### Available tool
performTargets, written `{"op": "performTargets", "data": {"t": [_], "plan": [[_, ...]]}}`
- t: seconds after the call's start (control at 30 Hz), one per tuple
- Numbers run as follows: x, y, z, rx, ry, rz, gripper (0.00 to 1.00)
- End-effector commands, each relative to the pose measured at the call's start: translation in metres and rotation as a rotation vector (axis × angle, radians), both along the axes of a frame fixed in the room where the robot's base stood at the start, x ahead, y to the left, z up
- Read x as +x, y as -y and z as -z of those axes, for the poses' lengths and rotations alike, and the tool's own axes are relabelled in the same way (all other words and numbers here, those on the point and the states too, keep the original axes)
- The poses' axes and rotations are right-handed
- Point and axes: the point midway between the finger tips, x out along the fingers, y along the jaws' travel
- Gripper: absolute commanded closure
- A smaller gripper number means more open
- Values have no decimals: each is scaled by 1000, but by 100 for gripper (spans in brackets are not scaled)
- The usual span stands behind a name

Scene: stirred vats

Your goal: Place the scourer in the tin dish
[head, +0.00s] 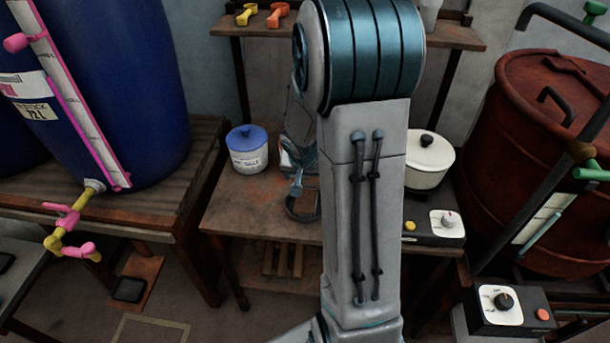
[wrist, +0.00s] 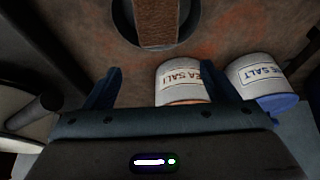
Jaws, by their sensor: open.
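The scourer (wrist: 158,22) is a brown, rough-textured block at the top of the wrist view. It lies across the round dark tin dish (wrist: 126,28), and its far end is cut off by the picture edge. I cannot tell whether it rests fully on the dish's floor. In the head view the dish (head: 303,212) shows partly beside my arm, and the scourer cannot be made out. My gripper (wrist: 160,88) is open and empty, its fingers apart, back from the dish and scourer.
A blue-lidded salt jar (head: 248,150) stands left on the wooden table (head: 245,215). A white lidded pot (head: 429,160) stands on a hot plate (head: 437,222) at right. A blue vat (head: 120,90) and a red drum (head: 545,150) flank the table. The table's front left is clear.

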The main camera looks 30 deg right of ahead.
Motion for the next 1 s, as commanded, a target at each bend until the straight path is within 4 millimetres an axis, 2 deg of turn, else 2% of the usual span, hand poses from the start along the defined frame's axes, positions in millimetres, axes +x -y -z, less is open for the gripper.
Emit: {"op": "performTargets", "data": {"t": [0.3, 0.37, 0.47, 0.7, 0.9, 1.0], "plan": [[-1, -1, -2, -3, -1, -3, 21], [-3, -4, -9, -8, -2, -11, 21], [-12, -13, -31, -25, -12, -43, 21], [-62, -54, -102, -52, -62, -183, 21], [-115, -94, -146, -27, -104, -337, 21], [-141, -112, -162, -5, -118, -420, 21]]}}
